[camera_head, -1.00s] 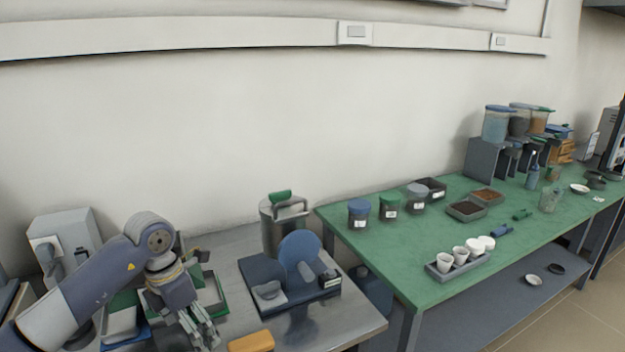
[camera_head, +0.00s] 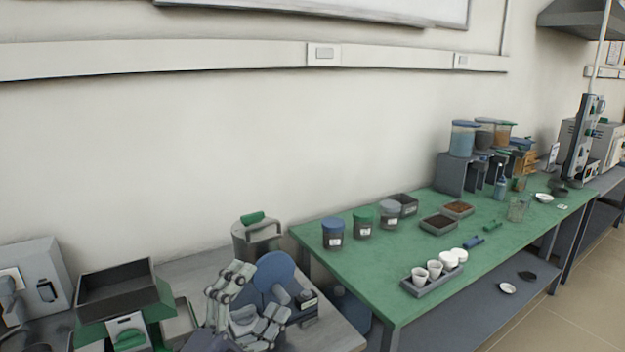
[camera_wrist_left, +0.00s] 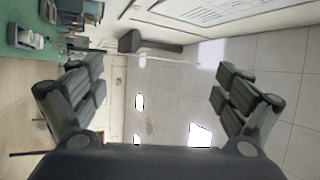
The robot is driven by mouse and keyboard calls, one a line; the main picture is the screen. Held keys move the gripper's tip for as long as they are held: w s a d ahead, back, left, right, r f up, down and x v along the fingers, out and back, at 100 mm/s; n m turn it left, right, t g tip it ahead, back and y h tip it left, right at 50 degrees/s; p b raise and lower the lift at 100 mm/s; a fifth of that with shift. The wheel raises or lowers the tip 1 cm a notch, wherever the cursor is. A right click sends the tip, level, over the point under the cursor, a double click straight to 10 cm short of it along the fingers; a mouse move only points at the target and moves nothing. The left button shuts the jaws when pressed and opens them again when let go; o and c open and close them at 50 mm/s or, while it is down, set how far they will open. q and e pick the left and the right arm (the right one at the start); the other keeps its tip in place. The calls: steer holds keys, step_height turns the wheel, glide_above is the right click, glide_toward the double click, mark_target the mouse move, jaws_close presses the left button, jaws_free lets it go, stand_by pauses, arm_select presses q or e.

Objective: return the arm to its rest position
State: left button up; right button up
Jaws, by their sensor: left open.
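My left gripper (camera_head: 256,294) is at the bottom of the head view, in front of the blue disc-shaped device on the grey bench. Its grey fingers point upward and are spread, with nothing between them. In the left wrist view the two fingers (camera_wrist_left: 160,108) stand wide apart and empty, and the room appears tilted behind them. Most of the left arm is out of the head view. My right gripper is not in view.
A grey bench (camera_head: 338,338) holds the blue disc device (camera_head: 275,272), a metal canister (camera_head: 243,240) and an open dark-topped box (camera_head: 118,284). The green table (camera_head: 395,275) to the right carries jars, trays and a rack of white cups (camera_head: 433,283).

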arm_select(q)
steer(key=s+a+f+n+g+y, duration=0.2)
steer(key=s+a+f+n+y, duration=0.1)
steer(key=a+f+n+y, duration=0.45)
steer(key=s+a+f+n+g+y, duration=0.25)
steer(key=a+f+n+y, duration=0.3)
steer(key=f+n, duration=0.45)
steer(key=s+d+f+n+g+h, duration=0.1)
steer(key=s+f+g, duration=0.6)
steer(key=s, duration=0.4)
steer(key=s+f+n+g, duration=0.2)
steer(key=s+f+g, duration=0.2)
steer(key=s+f, duration=0.65)
steer(key=s+f+g, duration=0.2)
steer(key=s+f, duration=0.1)
steer(key=f, duration=2.3)
steer(key=s+a+f, duration=0.2)
steer(key=s+f, duration=1.2)
steer(key=s, duration=0.2)
steer(key=shift+a+m+g, duration=0.35)
steer(key=shift+a+m, duration=0.05)
steer(key=shift+m, duration=0.05)
